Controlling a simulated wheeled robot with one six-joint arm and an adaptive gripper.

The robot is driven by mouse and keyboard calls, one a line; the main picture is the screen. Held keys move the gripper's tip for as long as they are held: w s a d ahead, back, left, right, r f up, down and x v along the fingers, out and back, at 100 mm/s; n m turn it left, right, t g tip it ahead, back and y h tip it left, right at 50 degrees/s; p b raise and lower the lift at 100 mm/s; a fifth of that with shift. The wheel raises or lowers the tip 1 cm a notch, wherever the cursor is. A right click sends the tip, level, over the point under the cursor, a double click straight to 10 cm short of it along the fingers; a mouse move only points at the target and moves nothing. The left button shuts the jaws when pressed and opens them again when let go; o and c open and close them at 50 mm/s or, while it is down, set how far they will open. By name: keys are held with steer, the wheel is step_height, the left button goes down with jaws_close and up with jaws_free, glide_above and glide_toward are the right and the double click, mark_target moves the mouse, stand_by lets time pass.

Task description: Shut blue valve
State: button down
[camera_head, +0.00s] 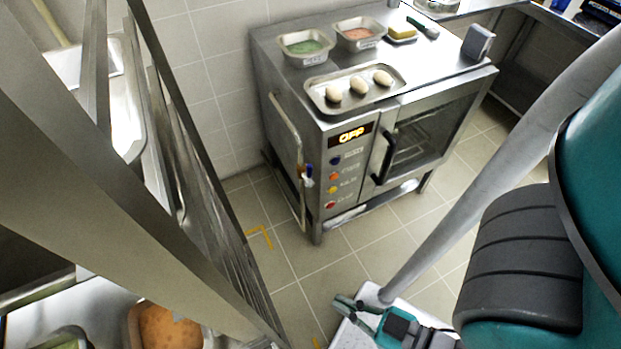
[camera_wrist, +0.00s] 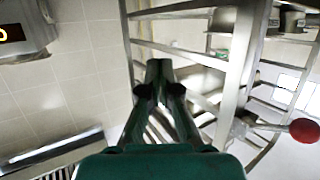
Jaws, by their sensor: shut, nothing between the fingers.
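A small blue part, which looks like the blue valve (camera_head: 308,169), sits on the thin vertical pipe at the left side of the steel oven (camera_head: 349,195) in the head view. It is tiny there, so its handle position cannot be told. I cannot make it out in the wrist view. My gripper (camera_head: 348,304) is low at the bottom of the head view, in front of the oven and apart from the pipe. In the wrist view its fingers (camera_wrist: 160,80) are together and empty, with steel rack bars behind them.
A tall steel rack (camera_head: 170,150) fills the left of the head view. The oven's display (camera_head: 351,134) reads OFF. Tiled floor (camera_head: 390,232) lies before the oven.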

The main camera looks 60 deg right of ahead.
steer(key=c, duration=1.5)
jaws_free()
steer(key=shift+c, duration=0.2)
steer(key=shift+o, duration=0.9)
steer(key=shift+w+d+f, duration=0.1)
steer(key=shift+w+f, duration=0.15)
steer(key=shift+f, duration=0.05)
steer(key=m+g+h, duration=0.2)
steer(key=m+h, duration=0.7)
steer(key=h, duration=0.3)
glide_toward(310, 172)
steer(key=x, duration=1.1)
jaws_close()
